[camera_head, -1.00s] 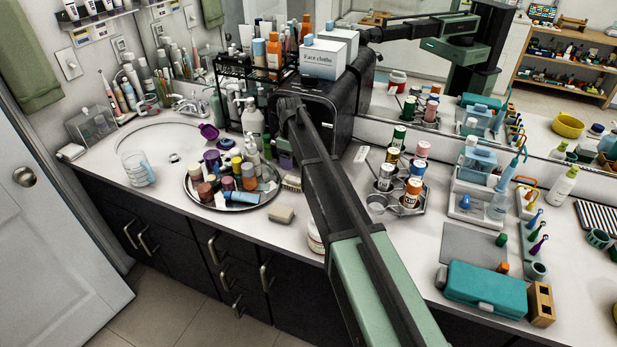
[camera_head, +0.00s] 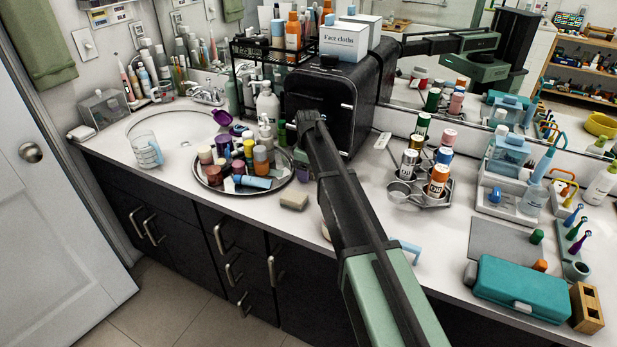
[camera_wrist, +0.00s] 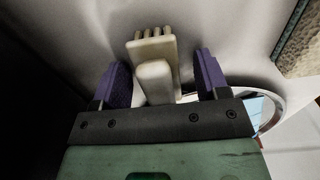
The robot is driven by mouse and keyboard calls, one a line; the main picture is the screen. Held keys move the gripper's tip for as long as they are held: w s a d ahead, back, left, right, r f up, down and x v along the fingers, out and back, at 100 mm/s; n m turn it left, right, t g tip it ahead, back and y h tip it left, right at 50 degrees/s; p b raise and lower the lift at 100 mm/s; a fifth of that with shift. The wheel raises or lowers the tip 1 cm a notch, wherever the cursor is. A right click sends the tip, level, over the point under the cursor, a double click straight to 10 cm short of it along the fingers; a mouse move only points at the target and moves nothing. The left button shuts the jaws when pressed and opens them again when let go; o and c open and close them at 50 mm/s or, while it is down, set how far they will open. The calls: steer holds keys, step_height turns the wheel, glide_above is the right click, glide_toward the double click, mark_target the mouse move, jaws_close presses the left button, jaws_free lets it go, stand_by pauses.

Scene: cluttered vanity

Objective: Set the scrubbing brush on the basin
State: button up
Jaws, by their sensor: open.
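The scrubbing brush (camera_wrist: 153,47) is beige with short pale bristle tufts along one end. In the wrist view it lies between the two purple fingers of my gripper (camera_wrist: 160,64), which are open with a gap on each side of it. In the head view my gripper (camera_head: 301,159) is low over the counter, just right of the round tray, mostly behind my arm.
A round tray (camera_head: 212,187) full of bottles and jars stands between my gripper and the basin. A black cabinet (camera_head: 322,100) stands behind my gripper. A metal holder with cans (camera_head: 425,200) is to the right.

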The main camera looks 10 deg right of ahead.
steer(key=shift+r, duration=0.1)
steer(key=c, duration=1.1)
steer(key=shift+r, duration=0.1)
steer(key=shift+s+r+p, duration=0.1)
steer(key=shift+r+p, duration=0.2)
steer(key=shift+p, duration=0.15)
step_height(320, 180, up, 7)
steer(key=p, duration=0.6)
steer(key=shift+a+f+p, duration=0.1)
steer(key=shift+f+p, duration=0.05)
steer(key=shift+p, duration=0.15)
steer(key=s+a, duration=0.4)
steer(key=s, duration=0.1)
steer(key=s+a, duration=0.4)
steer(key=s, duration=0.1)
steer(key=s+a, duration=0.4)
steer(key=s, duration=0.1)
steer(key=shift+s+a+f, duration=0.1)
steer(key=shift+s+f, duration=0.15)
